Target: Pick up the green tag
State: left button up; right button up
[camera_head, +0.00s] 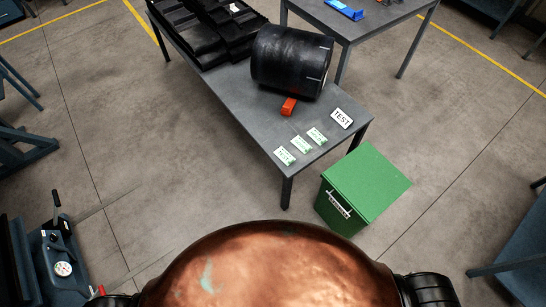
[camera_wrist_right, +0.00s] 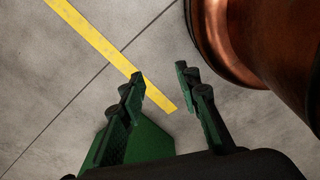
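Several small green-and-white tags lie on the grey table in the head view: a left one (camera_head: 285,155), a middle one (camera_head: 301,144) and a right one (camera_head: 317,135), in a slanting row near the table's front end. My right gripper (camera_wrist_right: 158,82) shows in the right wrist view, with its dark green fingers apart and nothing between them. It points down at the floor, and no tag shows in that view. My left gripper is not in view.
The grey table (camera_head: 237,105) also bears a black roller (camera_head: 291,62), an orange block (camera_head: 289,106), a white TEST sign (camera_head: 341,118) and black belting (camera_head: 205,25). A green bin (camera_head: 368,185) stands beside its front right corner. A gauge unit (camera_head: 60,262) is at left.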

aim_at(281, 152)
jog(key=u, duration=2.1)
jog(key=i, duration=2.05)
jog(key=z, duration=2.95)
